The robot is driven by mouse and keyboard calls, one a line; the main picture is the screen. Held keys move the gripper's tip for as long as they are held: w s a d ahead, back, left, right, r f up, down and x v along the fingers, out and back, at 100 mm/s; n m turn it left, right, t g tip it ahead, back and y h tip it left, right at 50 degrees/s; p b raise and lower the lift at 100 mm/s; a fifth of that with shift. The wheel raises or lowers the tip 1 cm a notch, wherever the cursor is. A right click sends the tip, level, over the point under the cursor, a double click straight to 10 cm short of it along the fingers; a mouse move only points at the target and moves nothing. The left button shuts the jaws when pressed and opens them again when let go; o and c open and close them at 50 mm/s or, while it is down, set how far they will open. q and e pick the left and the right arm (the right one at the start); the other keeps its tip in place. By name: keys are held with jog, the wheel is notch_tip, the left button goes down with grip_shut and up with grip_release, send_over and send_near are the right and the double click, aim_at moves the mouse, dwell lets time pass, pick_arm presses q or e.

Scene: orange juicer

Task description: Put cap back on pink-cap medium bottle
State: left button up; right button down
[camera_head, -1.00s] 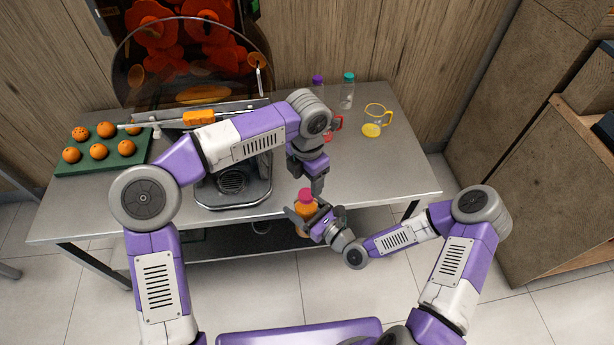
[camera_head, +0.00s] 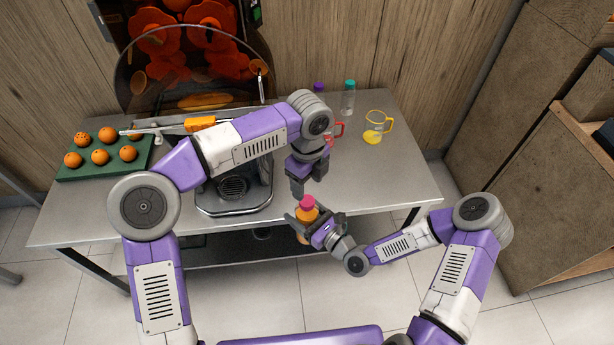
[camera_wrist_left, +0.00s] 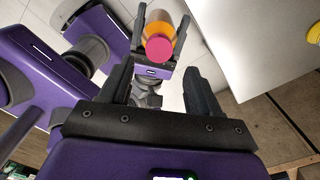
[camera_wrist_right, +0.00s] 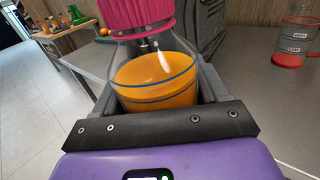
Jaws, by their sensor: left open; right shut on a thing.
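The medium bottle (camera_head: 306,214) holds orange juice and has its pink cap (camera_head: 307,202) on its mouth. My right gripper (camera_head: 312,222) is shut around the bottle's body and holds it in front of the table's front edge. The right wrist view shows the clear bottle (camera_wrist_right: 155,82) between the fingers, with the ribbed pink cap (camera_wrist_right: 137,12) on top, partly cut off. My left gripper (camera_head: 297,194) is just above and beyond the cap. In the left wrist view its fingers (camera_wrist_left: 160,85) are apart and empty, with the round cap top (camera_wrist_left: 159,48) ahead of them.
The metal table (camera_head: 400,185) holds the juicer (camera_head: 233,190), a green tray (camera_head: 75,174) of oranges, a yellow-handled jug (camera_head: 376,128), a red-handled jug (camera_head: 338,130), a purple-cap bottle (camera_head: 318,88) and a teal-cap bottle (camera_head: 348,98). The table's right front is clear.

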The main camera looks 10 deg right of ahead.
aim_at(307, 201)
pick_arm(q)
jog(key=n, duration=0.4)
jog(key=shift+r, duration=0.2)
jog(key=n, duration=0.5)
jog(key=shift+r+n, duration=0.2)
jog(key=shift+n, duration=0.1)
jog(key=n, duration=0.3)
jog(key=shift+r+n, duration=0.2)
jog(key=shift+n, duration=0.2)
jog(key=n, duration=0.5)
jog(key=shift+r, duration=0.2)
jog(key=shift+f, duration=0.1)
jog(key=shift+f, duration=3.9)
jog(key=shift+c, duration=0.3)
